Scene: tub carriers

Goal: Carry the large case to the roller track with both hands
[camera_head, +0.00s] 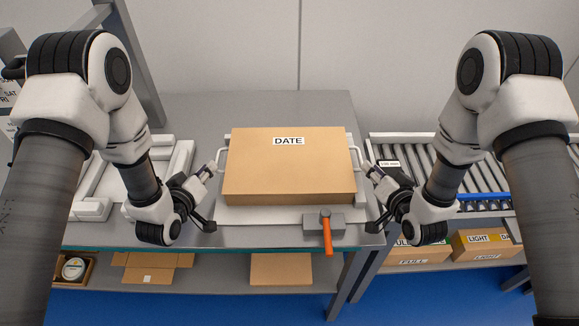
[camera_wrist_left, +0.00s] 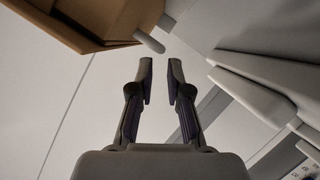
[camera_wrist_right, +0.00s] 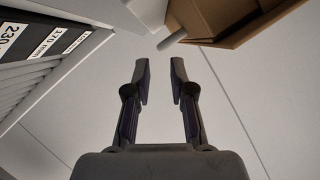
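The large case (camera_head: 288,170) is a brown cardboard box marked DATE. It sits on a light plate on the grey table, with a white bar handle on each side. The roller track (camera_head: 450,170) stands to the right. My left gripper (camera_head: 212,168) is beside the left handle (camera_head: 221,160). In the left wrist view its fingers (camera_wrist_left: 160,65) are apart with nothing between them, and the handle end (camera_wrist_left: 149,41) lies beyond. My right gripper (camera_head: 368,167) is beside the right handle (camera_head: 356,158). In the right wrist view its fingers (camera_wrist_right: 159,65) are apart and empty, the handle end (camera_wrist_right: 171,41) beyond.
A grey block with an orange lever (camera_head: 327,232) stands at the plate's front edge. A white frame (camera_head: 170,165) lies on the table at left. Labelled boxes (camera_head: 483,244) sit on a shelf below the track. A gap separates table and track.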

